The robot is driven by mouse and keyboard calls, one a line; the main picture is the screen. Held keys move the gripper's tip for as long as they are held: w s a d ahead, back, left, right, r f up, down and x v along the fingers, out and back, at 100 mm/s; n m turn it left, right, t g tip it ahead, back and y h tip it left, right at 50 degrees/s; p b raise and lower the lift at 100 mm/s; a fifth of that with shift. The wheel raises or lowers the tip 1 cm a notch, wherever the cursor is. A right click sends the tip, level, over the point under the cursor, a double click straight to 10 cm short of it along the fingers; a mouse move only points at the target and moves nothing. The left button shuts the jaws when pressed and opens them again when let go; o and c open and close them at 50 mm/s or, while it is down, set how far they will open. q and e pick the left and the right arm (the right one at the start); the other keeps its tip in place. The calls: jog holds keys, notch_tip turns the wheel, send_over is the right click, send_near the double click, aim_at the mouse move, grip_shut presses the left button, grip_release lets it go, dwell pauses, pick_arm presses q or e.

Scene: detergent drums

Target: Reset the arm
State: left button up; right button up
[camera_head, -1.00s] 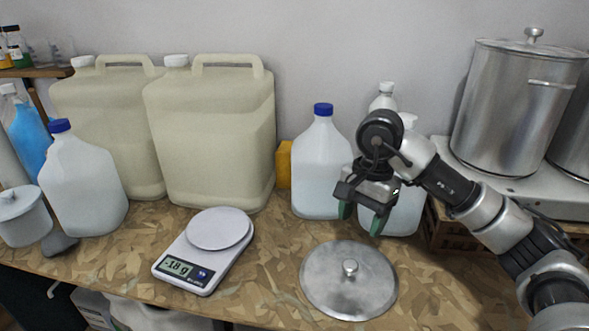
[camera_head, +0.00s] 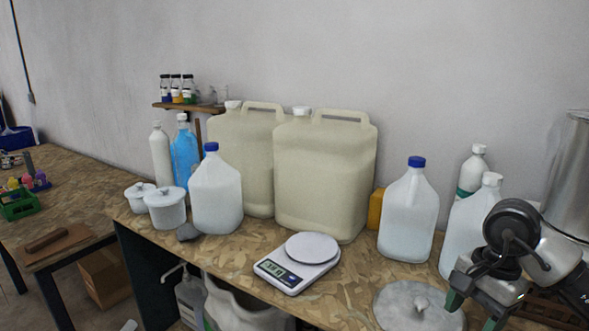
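My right arm comes in at the lower right edge. Its black gripper (camera_head: 476,312) has green fingertips spread apart with nothing seen between them. The gripper is in front of a white-capped jug (camera_head: 463,222) and by the right side of a round metal lid (camera_head: 412,312) lying on the bench; I cannot tell whether it touches either. The bottom of the gripper is near the picture's lower edge. My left gripper is not in view.
The bench (camera_head: 225,254) holds a white scale (camera_head: 298,264), a blue-capped jug (camera_head: 408,213), another blue-capped jug (camera_head: 216,195), large beige drums (camera_head: 325,185) and white tubs (camera_head: 166,208). A metal pot (camera_head: 572,190) stands at the right. A lower table (camera_head: 75,190) is at the left.

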jog(key=s+a+r+m+t+y, duration=0.15)
jog(key=a+m+y, duration=0.25)
jog(key=a+y, duration=0.6)
jog(key=s+a+r+m+t+y, duration=0.15)
jog(key=a+m+y, duration=0.25)
jog(key=a+y, duration=0.55)
jog(key=w+d+f+m+t+h, duration=0.1)
jog(key=w+d+m+t+h, duration=0.15)
jog(key=m+t+h, duration=0.9)
jog(key=w+d+f+m+t+h, duration=0.2)
jog(key=m+t, duration=0.5)
jog(key=m, duration=1.1)
jog(key=s+d+f+m+g+h, duration=0.25)
jog(key=d+f+m+h, duration=0.35)
jog(key=m, duration=0.3)
jog(key=s+f+m+g+h, duration=0.2)
jog(key=s+f+m+g, duration=0.9)
jog(key=s+f+g, duration=0.65)
notch_tip(320, 180, down, 25)
jog(key=s+t, duration=0.1)
jog(key=s, duration=0.2)
jog(key=s+d+f, duration=0.2)
jog(key=s+f, duration=0.6)
jog(key=f, duration=0.1)
jog(key=s+d+f, duration=0.1)
jog(key=s+f, duration=0.7)
jog(key=shift+s+d+f+n+g, duration=0.2)
jog(key=shift+d+f+n+g, duration=0.15)
jog(key=shift+f+n+g, duration=0.1)
